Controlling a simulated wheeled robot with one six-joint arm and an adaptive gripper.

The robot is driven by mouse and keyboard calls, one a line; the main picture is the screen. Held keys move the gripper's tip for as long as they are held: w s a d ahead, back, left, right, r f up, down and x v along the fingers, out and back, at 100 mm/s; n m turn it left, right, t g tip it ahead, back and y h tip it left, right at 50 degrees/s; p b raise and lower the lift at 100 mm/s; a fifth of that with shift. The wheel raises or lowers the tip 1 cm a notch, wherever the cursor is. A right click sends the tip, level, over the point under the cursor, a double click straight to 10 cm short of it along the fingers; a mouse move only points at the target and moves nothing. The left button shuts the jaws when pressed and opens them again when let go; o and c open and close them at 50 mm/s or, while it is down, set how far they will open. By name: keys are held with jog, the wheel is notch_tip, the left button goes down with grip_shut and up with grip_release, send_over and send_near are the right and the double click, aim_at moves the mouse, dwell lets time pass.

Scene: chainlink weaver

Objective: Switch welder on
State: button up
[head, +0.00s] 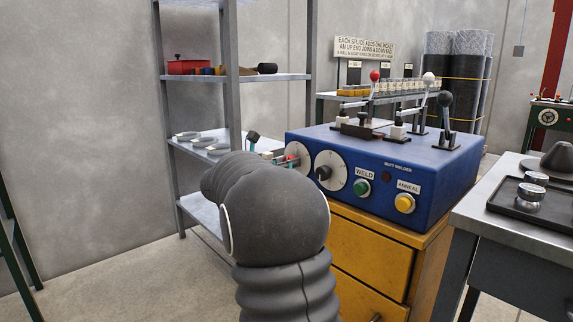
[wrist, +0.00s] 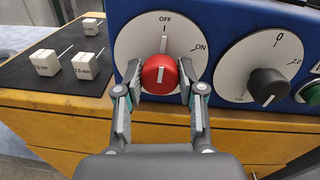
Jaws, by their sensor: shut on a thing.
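The blue butt welder (head: 400,160) stands on a yellow wooden cabinet. Its front has a white dial plate (wrist: 133,48) marked OFF at the top and ON at the upper right. A red round knob (wrist: 158,82) sits in the dial, its white line near upright, toward OFF. My gripper (wrist: 160,76) has one finger on each side of the knob and is shut on it. In the head view my dark arm covers most of the gripper, and only a bit shows by the left dial. The indicator lamp (head: 386,177) looks dark.
Right of the red knob are a black knob (wrist: 268,86) on a numbered dial, a green WELD button (head: 362,187) and a yellow ANNEAL button (head: 404,203). Labelled white blocks (wrist: 85,66) stand on a black mat at left. A grey table (head: 510,235) stands at right.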

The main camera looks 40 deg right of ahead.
jog(key=shift+f, duration=0.1)
jog(key=m+b, duration=1.1)
jog(key=shift+m+b, duration=0.3)
jog(key=shift+m, duration=0.1)
dwell(0.4)
jog(key=o, duration=1.1)
jog(key=a, duration=0.8)
jog(key=s+a, duration=0.1)
jog(key=a, duration=0.3)
jog(key=shift+s+f, duration=0.1)
jog(key=shift+f, duration=0.05)
jog(key=shift+m, duration=0.3)
